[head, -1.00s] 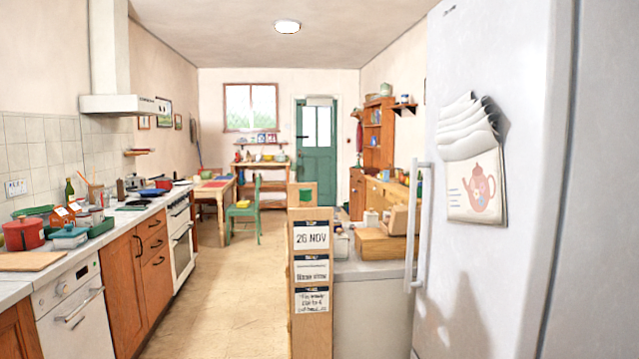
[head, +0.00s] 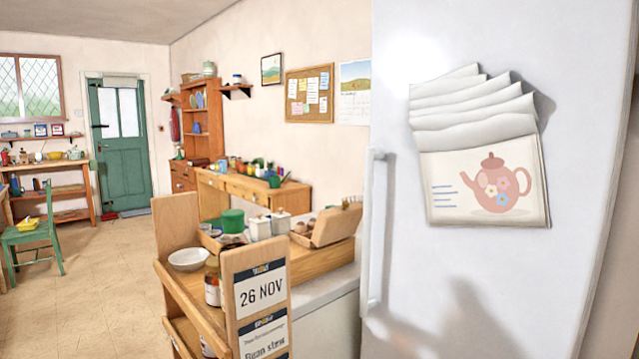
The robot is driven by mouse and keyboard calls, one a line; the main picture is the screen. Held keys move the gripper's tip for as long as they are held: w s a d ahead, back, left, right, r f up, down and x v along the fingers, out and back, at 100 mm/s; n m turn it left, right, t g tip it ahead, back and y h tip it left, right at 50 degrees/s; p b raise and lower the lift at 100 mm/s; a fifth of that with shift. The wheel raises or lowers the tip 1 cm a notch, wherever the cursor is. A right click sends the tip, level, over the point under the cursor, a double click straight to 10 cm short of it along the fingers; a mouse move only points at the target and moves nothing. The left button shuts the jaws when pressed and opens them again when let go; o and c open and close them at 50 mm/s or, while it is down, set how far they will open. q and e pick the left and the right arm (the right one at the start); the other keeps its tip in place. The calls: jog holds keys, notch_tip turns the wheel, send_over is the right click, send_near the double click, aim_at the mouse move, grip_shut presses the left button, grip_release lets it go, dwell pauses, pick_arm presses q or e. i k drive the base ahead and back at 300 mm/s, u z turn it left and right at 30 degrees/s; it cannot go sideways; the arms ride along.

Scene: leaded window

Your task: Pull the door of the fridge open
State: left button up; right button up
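The fridge (head: 450,270) stands on the right of the head view, tall and pale grey-white. Its door appears shut. A long vertical handle (head: 375,230) runs along the door's left edge. A calendar or pad with a teapot picture and curled pages (head: 485,185) hangs on the door. A soft dark shadow falls on the lower part of the door. Neither of my grippers shows in the head view.
A wooden shelf unit (head: 185,290) with a "26 NOV" sign stands left of the fridge, close to the handle side. Behind it a counter holds an egg box (head: 325,226) and jars. Open floor (head: 90,270) lies to the left.

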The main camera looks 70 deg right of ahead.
aim_at(429, 290)
jog(key=z, duration=0.8)
jog(key=i, duration=1.05)
jog(key=z, duration=1.25)
jog(key=i, duration=0.15)
jog(key=z, duration=0.2)
